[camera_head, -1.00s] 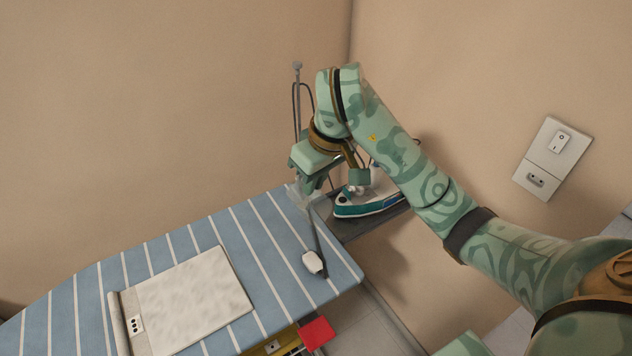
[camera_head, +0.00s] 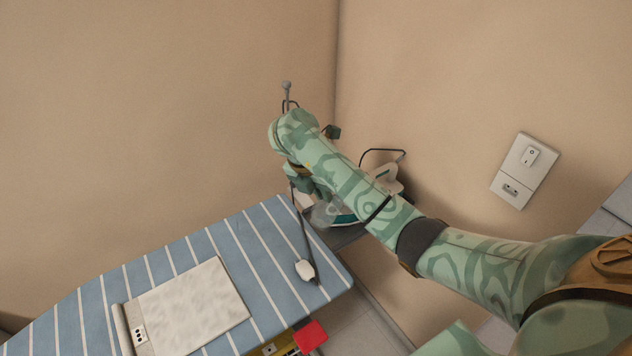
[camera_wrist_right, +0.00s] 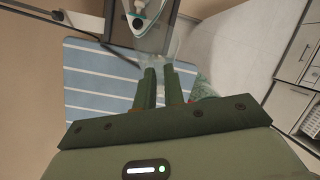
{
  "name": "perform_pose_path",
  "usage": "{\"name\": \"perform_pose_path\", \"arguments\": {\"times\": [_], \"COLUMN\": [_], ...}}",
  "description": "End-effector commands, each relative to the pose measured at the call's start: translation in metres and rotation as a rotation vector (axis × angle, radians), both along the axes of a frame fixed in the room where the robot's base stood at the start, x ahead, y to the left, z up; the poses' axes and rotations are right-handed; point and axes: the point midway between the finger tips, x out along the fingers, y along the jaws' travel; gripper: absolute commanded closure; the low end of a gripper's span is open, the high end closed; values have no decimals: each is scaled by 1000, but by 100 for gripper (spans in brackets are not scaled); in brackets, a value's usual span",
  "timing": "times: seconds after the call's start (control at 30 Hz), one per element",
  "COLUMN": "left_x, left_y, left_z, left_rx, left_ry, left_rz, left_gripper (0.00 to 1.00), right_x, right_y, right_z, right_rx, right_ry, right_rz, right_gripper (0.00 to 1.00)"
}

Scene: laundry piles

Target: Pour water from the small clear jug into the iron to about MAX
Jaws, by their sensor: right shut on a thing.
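The iron (camera_head: 345,217), teal and white, rests on the grey stand at the board's far right end. My arm hides much of it in the head view. Its teal-edged nose (camera_wrist_right: 150,12) shows at the top of the wrist view. My right gripper (camera_head: 308,190) is by the iron's left end, mostly hidden behind my own wrist. In the wrist view its fingers (camera_wrist_right: 162,85) are shut on the clear jug (camera_wrist_right: 160,58), which shows only faintly at the fingertips, close to the iron. I cannot make out the water level. My left gripper is not in view.
The blue striped ironing board (camera_head: 180,262) carries a pale flat panel (camera_head: 190,305). A cord with a white piece (camera_head: 304,270) hangs by the board's right end. A thin upright rod (camera_head: 287,95) stands behind. Walls close in behind and right.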

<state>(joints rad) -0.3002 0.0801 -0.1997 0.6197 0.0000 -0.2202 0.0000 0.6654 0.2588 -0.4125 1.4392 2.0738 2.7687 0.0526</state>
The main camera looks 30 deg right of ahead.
Motion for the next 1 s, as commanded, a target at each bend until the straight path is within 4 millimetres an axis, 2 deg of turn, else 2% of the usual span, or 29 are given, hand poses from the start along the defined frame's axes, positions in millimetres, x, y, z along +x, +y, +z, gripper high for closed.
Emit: {"name": "perform_pose_path", "arguments": {"times": [0.1, 0.3, 0.53, 0.67, 1.0], "left_x": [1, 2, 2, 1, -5], "left_y": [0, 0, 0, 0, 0], "left_z": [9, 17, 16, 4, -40], "left_rx": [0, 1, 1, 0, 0], "left_ry": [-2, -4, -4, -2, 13], "left_rz": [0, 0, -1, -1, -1], "left_gripper": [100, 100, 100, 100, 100], "right_x": [-6, -13, -16, -18, -26], "right_y": [-4, -13, -17, -16, -11], "right_z": [-13, -30, -39, -40, -31], "right_rx": [-46, -108, -148, -204, -433], "right_ry": [-25, -78, -119, -162, -343], "right_rz": [218, 480, 607, 614, 601], "right_gripper": [100, 100, 100, 100, 100]}}
